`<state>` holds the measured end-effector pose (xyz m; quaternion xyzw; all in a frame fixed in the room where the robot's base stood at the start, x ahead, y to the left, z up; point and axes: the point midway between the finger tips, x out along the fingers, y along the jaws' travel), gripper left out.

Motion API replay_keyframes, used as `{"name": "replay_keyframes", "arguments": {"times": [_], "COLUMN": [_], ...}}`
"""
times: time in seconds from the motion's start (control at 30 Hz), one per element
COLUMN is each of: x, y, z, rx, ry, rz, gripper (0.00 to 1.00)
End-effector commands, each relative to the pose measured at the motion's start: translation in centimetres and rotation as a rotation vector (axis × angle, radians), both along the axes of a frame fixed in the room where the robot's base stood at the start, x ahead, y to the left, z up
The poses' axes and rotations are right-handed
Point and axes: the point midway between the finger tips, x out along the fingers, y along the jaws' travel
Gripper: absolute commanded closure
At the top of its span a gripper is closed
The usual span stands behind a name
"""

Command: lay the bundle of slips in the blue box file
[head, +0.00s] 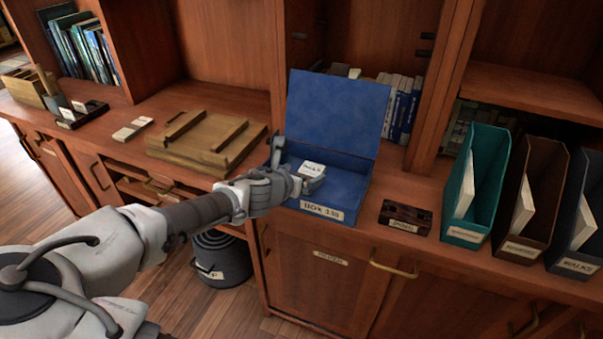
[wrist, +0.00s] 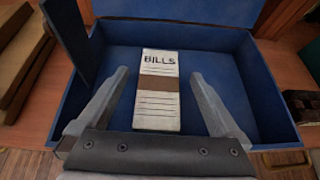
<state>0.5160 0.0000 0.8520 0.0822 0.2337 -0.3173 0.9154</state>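The blue box file (head: 345,188) stands on the counter with its lid raised at the back and a label reading BOX 138 on its front. The bundle of slips (wrist: 158,112), white with a brown band and marked BILLS, is inside the box's walls and appears to lie flat on its floor. It also shows in the head view (head: 312,169), partly hidden by my gripper. My gripper (wrist: 160,76) is open over the box, one finger on each side of the bundle, with a visible gap on both sides.
A wooden tray (head: 195,150) lies left of the box. A small dark labelled block (head: 405,217) lies to its right, then a teal file holder (head: 470,190), a brown one (head: 525,205) and a dark one (head: 580,220). Books stand on the shelf behind.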

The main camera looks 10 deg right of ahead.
Motion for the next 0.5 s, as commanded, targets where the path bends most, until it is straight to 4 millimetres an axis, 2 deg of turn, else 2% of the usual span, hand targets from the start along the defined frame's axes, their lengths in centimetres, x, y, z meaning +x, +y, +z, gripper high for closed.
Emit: {"name": "replay_keyframes", "arguments": {"times": [0.17,0.33,0.5], "x": [0.0,0.0,-2.0], "y": [0.0,0.1,1.7], "z": [0.1,1.7,3.0], "rx": [0.001,0.002,0.0], "ry": [-0.001,-0.002,0.0], "rz": [0.0,-0.001,0.004], "gripper": [0.0,0.0,0.0]}}
